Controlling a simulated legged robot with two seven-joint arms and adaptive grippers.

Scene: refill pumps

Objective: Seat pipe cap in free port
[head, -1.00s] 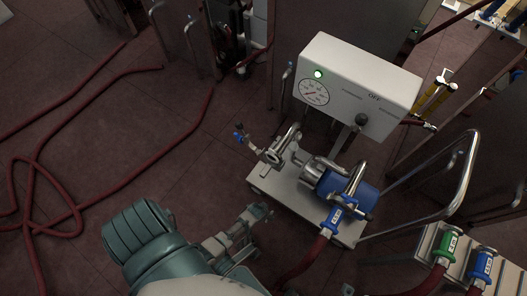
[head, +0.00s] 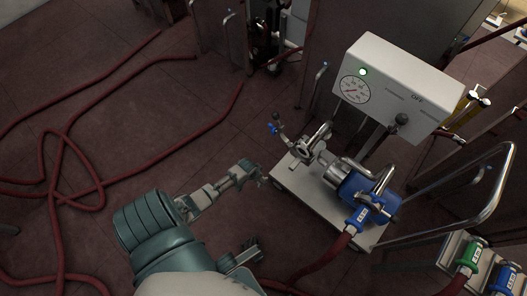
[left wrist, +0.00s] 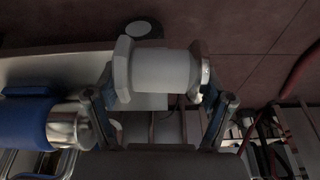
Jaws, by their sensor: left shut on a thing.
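In the left wrist view my left gripper (left wrist: 160,95) is shut on the pipe cap (left wrist: 163,70), a pale cylinder with a hexagonal left end and a ringed right end. In the head view my left gripper (head: 255,174) is at the middle, left of the pump, with a floor gap between; the cap is hard to make out there. The pump (head: 350,188) has a silver and blue body on a pale base. An upright metal pipe fitting (head: 318,138) stands at its left end; whether its port is open is unclear. A blue-collared hose (head: 366,214) is joined at the front. A second, dark gripper-like part of mine (head: 248,250) shows lower down, partly hidden.
A white gauge box (head: 405,85) with a lit green lamp stands behind the pump. A bent metal rail (head: 492,205) and green and blue connectors (head: 468,256) are at the right. Red hoses (head: 62,165) lie on the left floor.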

